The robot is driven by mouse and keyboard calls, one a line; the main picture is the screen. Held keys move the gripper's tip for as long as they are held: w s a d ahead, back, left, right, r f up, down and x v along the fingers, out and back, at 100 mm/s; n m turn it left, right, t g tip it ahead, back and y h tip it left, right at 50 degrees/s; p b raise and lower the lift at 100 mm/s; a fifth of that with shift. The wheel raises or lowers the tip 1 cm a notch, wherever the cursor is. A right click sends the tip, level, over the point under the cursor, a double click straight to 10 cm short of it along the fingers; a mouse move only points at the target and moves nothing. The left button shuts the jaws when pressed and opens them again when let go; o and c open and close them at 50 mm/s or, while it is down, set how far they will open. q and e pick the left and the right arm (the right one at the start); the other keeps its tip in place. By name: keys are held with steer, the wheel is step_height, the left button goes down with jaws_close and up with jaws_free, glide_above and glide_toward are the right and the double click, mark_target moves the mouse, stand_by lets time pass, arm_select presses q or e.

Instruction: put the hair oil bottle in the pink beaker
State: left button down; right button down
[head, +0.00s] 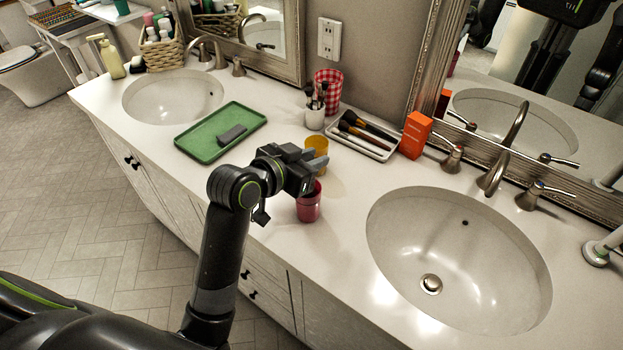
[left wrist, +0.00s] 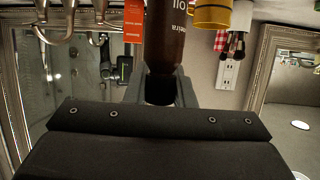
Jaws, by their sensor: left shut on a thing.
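The pink beaker (head: 309,207) stands on the white counter, left of the right-hand sink in the head view. My left gripper (head: 316,161) is directly above the beaker. In the left wrist view it is shut on the hair oil bottle (left wrist: 165,40), a dark brown bottle with white lettering. The bottle's far end runs out of the top of that view. In the head view the gripper hides the bottle, so I cannot tell whether its lower end is inside the beaker. My right gripper is not in view.
A yellow mug (head: 318,146) stands just behind the gripper. A white tray with brushes (head: 362,136), an orange box (head: 414,135) and a brush cup (head: 315,116) stand along the back.

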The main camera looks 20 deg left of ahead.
arm_select(q)
steer(key=shift+f, duration=2.85)
steer(key=shift+f, duration=0.15)
steer(key=c, duration=1.2)
jaws_free()
steer(key=shift+c, duration=0.2)
steer(key=shift+r, duration=0.2)
steer(key=v, duration=1.2)
steer(key=shift+b, duration=0.45)
steer(key=shift+a+f, duration=0.1)
steer(key=shift+f, duration=0.05)
